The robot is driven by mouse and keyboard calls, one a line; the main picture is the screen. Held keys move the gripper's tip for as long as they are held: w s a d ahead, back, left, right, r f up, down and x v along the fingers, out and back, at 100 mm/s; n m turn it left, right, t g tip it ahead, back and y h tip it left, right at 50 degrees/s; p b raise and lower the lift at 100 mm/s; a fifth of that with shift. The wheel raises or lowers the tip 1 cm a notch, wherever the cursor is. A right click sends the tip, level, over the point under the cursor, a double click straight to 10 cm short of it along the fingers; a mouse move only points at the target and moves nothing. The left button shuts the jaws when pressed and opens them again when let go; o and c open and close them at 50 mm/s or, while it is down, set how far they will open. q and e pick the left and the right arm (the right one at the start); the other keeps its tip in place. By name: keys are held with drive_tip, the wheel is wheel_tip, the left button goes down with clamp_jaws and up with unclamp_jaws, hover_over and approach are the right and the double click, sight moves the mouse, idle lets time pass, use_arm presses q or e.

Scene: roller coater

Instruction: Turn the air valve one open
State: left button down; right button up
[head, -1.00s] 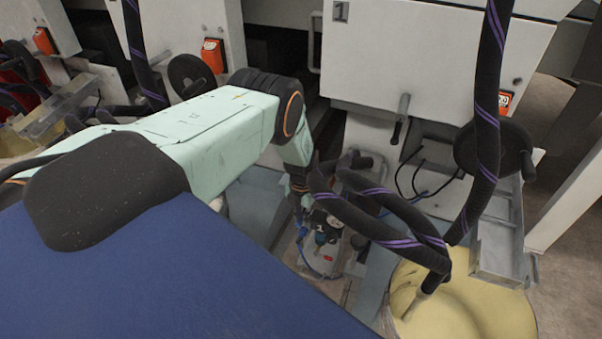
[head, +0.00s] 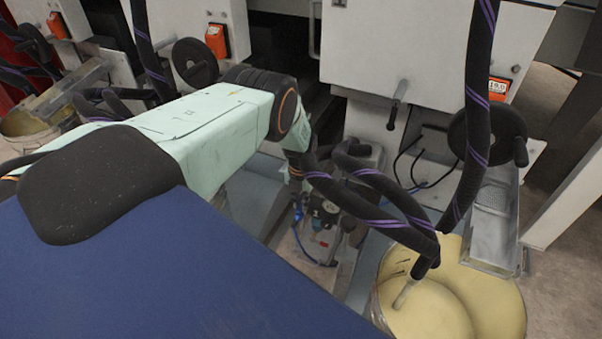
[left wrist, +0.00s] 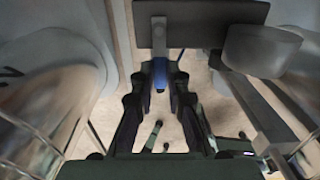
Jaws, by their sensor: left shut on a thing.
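The air valve has a small blue handle (left wrist: 160,74), which shows in the left wrist view between my fingertips. My left gripper (left wrist: 160,82) is shut on this handle, with one dark finger on each side. In the head view my left gripper (head: 297,188) reaches down beside the pump unit (head: 322,238), where a bit of blue shows just under it. Hoses and my arm hide part of the valve, and its exact angle is hard to tell. My right gripper is in neither view.
Black hoses with purple stripes (head: 375,192) loop close to the right of my gripper. A yellow bucket (head: 490,290) stands at the front right below a metal trough (head: 492,225). A white machine (head: 440,50) with a black handwheel (head: 470,138) rises behind.

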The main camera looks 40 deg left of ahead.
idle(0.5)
use_arm(q)
drive_tip(key=c, duration=1.3)
unclamp_jaws()
